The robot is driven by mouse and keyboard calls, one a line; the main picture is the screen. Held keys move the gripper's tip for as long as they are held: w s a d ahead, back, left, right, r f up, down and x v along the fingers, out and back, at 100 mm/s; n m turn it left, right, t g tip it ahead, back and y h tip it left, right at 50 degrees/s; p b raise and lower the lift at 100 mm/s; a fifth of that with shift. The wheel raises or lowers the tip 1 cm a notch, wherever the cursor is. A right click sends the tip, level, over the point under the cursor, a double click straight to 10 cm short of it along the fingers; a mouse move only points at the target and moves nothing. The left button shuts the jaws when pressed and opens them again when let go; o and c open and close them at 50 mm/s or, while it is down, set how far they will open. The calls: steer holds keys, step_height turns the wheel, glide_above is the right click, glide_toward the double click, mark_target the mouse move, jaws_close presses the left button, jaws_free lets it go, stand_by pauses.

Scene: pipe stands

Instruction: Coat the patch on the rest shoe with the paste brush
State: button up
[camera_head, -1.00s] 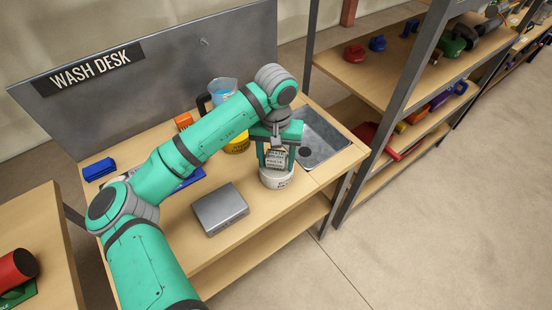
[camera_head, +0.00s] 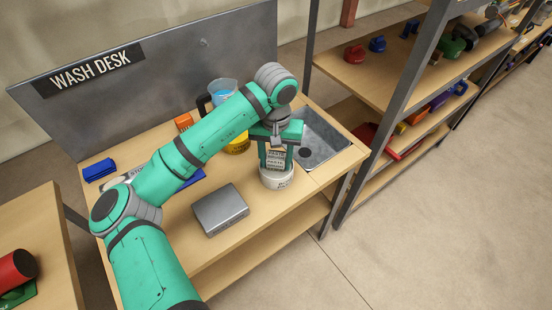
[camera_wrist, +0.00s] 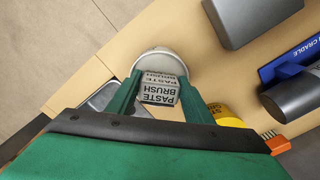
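The paste brush (camera_head: 275,160) has a block-shaped handle with a "PASTE BRUSH" label. It stands in a round white pot (camera_head: 277,180) at the front right of the wash desk; its lower end is hidden there. The wrist view shows the labelled handle (camera_wrist: 159,88) between my two green fingertips, with the pot's rim (camera_wrist: 160,55) beyond. My gripper (camera_wrist: 160,80) appears shut on the handle from both sides. I cannot make out a patch or surely identify the rest shoe. A grey cylindrical part (camera_wrist: 295,97) lies by a blue piece marked "CRADLE" (camera_wrist: 290,62).
A grey metal box (camera_head: 220,209) sits left of the pot. A sink (camera_head: 325,150) is at right, beside the shelf rack (camera_head: 390,100).

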mark_target(276, 159)
steer(key=shift+c, duration=0.5)
stand_by(0.5)
steer(key=shift+r, duration=3.5)
